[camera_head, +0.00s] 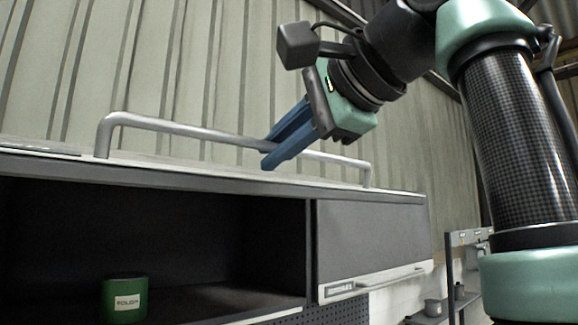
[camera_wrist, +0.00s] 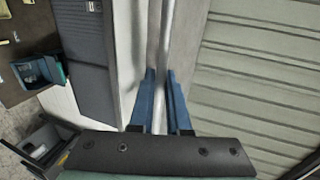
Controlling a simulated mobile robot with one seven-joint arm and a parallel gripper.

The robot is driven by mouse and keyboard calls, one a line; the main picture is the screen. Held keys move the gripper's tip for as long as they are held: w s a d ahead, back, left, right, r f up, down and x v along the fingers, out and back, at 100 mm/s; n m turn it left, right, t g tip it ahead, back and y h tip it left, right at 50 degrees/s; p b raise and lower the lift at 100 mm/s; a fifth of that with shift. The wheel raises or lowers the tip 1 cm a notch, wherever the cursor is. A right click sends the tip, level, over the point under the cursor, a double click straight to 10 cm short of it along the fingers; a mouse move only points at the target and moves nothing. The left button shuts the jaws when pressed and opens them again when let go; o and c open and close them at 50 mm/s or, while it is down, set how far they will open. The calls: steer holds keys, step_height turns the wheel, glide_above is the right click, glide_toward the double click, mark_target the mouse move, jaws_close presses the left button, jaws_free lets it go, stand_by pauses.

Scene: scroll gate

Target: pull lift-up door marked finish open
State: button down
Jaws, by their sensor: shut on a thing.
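The lift-up door (camera_head: 200,180) of the left cabinet bay is swung up and lies about flat over the open bay, seen nearly edge-on. Its long grey bar handle (camera_head: 190,130) stands up from it. No word "finish" can be read on it from here. My gripper (camera_head: 276,150) has its blue fingers on the handle bar, right of its middle. In the wrist view, the bar (camera_wrist: 166,40) runs between the two fingers (camera_wrist: 160,100), and they are shut on it.
The open bay is dark inside and holds a green labelled can (camera_head: 124,299). To its right is a closed grey door (camera_head: 365,237) with its own handle and a small label I cannot read. A corrugated wall (camera_head: 230,60) stands close behind. Shelving (camera_head: 460,290) is at the right.

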steer(key=shift+r, duration=0.4)
steer(key=c, duration=0.9)
jaws_free()
steer(key=shift+w+a, duration=0.1)
steer(key=shift+w, duration=0.05)
steer(key=v, duration=1.3)
steer(key=shift+r, duration=0.2)
